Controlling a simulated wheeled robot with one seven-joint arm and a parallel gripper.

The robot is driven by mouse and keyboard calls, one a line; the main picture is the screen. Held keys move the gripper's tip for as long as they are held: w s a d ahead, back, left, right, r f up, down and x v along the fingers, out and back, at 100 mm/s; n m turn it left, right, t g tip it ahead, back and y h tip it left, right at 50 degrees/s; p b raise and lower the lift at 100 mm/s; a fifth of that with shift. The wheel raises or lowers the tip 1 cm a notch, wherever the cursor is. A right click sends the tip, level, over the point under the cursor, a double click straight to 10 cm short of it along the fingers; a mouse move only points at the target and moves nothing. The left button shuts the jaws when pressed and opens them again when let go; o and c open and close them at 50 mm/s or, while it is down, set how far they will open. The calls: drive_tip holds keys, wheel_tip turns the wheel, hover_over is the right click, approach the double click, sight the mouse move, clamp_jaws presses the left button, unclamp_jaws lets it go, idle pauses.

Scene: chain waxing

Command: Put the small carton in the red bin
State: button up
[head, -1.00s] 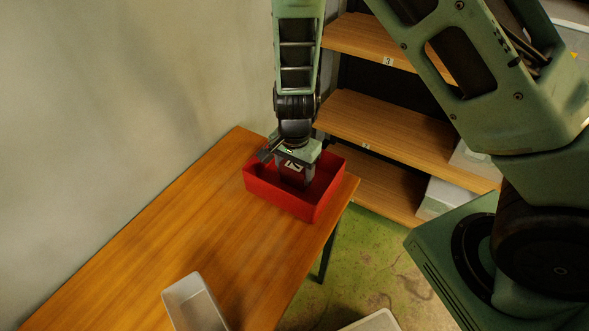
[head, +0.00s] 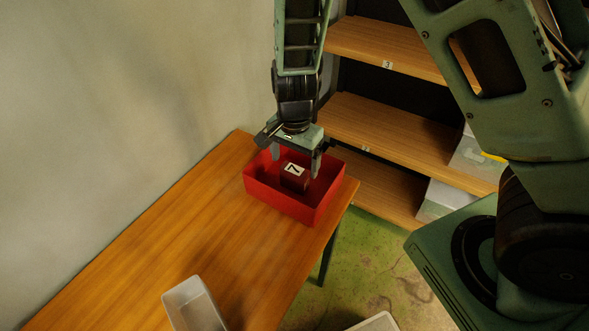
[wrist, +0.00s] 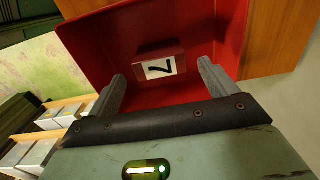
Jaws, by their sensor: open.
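The small carton (head: 294,176) is a dark box with a white label marked 7. It sits inside the red bin (head: 282,203) at the far end of the wooden table. In the wrist view the carton (wrist: 159,62) rests in the red bin (wrist: 90,45), apart from both fingers. My gripper (head: 296,165) is open and empty, above the carton, with its fingertips around the height of the bin's rim. In the wrist view my gripper (wrist: 163,78) shows its two fingers spread wide on either side of the carton.
The wooden table (head: 150,240) is clear between the red bin and a light grey bin (head: 192,302) near the front. A wooden shelf unit (head: 400,125) with pale boxes (head: 470,160) stands behind. A wall runs along the left.

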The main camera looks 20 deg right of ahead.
sight(294, 169)
wheel_tip(294, 169, up, 7)
drive_tip(key=s+a+r+n, duration=0.2)
drive_tip(key=s+r+n, duration=0.3)
drive_tip(key=s+n, duration=0.4)
drive_tip(key=s+a+r+n, duration=0.3)
drive_tip(key=s+r+n, duration=0.3)
drive_tip(key=s+n, duration=0.3)
drive_tip(key=s, duration=0.3)
drive_tip(key=shift+s+n+y, duration=0.25)
drive_tip(key=shift+n+y, duration=0.05)
drive_tip(key=shift+a, duration=0.1)
